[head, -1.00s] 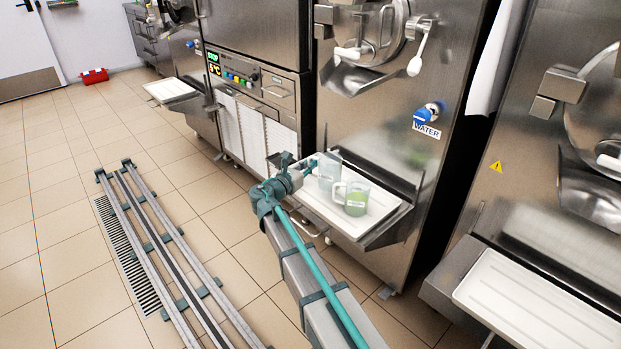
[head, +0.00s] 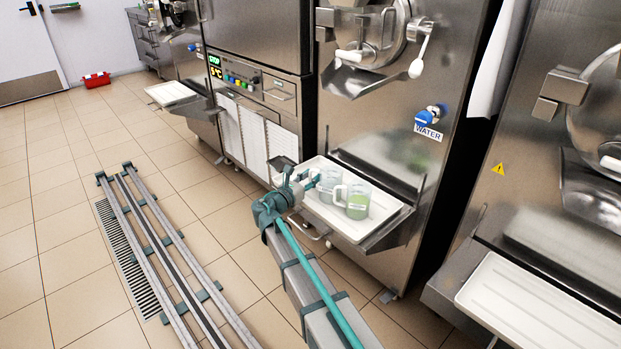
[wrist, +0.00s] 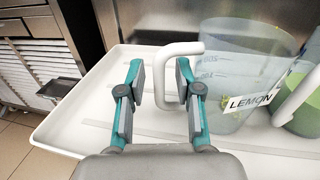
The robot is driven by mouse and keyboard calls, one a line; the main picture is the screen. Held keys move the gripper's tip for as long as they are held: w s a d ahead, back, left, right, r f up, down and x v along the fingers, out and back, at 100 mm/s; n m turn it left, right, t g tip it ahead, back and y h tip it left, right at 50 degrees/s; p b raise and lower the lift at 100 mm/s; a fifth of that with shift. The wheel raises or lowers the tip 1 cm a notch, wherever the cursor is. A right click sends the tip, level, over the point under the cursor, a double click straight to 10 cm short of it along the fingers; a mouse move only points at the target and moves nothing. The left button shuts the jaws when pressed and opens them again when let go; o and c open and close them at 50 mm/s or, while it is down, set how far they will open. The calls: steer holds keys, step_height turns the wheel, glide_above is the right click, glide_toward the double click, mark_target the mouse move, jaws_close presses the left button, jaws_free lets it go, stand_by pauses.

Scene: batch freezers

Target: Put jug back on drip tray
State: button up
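A clear jug labelled LEMON (wrist: 235,75) stands upright on the white drip tray (wrist: 72,112). In the head view this jug (head: 328,190) is at the tray's left part, and the tray (head: 384,219) sits under the steel machine. A second jug with green contents (head: 357,203) stands just right of it; it is partly cut off in the wrist view (wrist: 303,100). My gripper (wrist: 160,85) is open, with a finger either side of the LEMON jug's white handle (wrist: 180,48). The right finger is close to the handle; contact cannot be told.
The steel machine front with a blue water tap (head: 430,115) rises behind the tray. Another white tray (head: 540,305) is at the lower right. Floor rails (head: 165,250) run at the left. The left part of the drip tray is clear.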

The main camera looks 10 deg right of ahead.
steer(key=shift+r, duration=0.2)
steer(key=p+v, duration=0.2)
steer(key=v, duration=1)
steer(key=shift+w+a, duration=0.1)
steer(key=shift+a, duration=0.05)
